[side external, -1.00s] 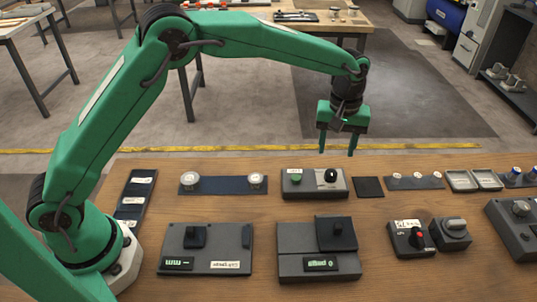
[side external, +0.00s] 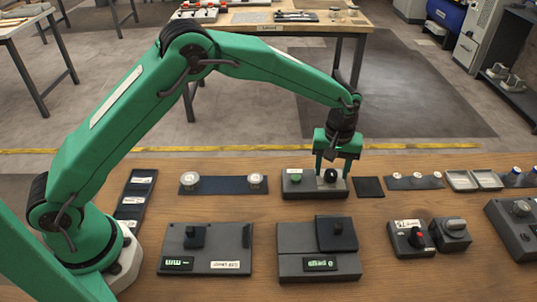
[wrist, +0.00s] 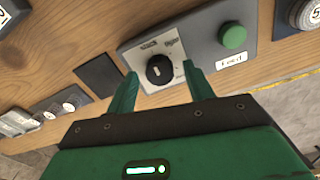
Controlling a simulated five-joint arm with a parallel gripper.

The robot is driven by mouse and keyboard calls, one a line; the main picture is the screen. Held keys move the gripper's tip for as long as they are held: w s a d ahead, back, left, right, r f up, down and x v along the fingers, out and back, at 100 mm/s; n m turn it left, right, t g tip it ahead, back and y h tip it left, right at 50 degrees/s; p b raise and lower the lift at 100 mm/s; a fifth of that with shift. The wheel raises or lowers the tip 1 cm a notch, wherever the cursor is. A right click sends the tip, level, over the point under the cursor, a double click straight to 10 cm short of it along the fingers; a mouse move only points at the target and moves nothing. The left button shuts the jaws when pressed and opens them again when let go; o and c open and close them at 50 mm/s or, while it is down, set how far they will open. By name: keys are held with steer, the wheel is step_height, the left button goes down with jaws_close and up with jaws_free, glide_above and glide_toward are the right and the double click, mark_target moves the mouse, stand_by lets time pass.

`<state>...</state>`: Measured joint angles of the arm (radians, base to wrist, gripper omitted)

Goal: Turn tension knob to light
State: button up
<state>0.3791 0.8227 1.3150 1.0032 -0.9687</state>
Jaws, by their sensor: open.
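A round black knob with a pale pointer mark sits on a light dial plate; it shows in the wrist view (wrist: 160,70) and in the side view (side external: 331,176). Its dial lettering is too small to read. The knob is on a grey control box (side external: 299,187) that also carries a green button (wrist: 232,36). My gripper (side external: 332,172) is open and points down over the knob. In the wrist view its fingertips (wrist: 160,72) lie on either side of the knob, with gaps. I cannot tell whether they are down at knob height.
A dark square pad (side external: 369,187) lies right of the box, and a strip with small round pieces (side external: 415,182) beyond it. A dark strip with two pale dials (side external: 223,185) lies left. Two larger grey devices (side external: 205,249) (side external: 319,266) stand in front.

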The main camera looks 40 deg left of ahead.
steer(key=c, duration=1)
steer(key=shift+o, duration=0.2)
steer(key=shift+m, duration=0.4)
steer(key=m, duration=1.1)
steer(key=o, duration=1)
steer(key=shift+c, duration=0.2)
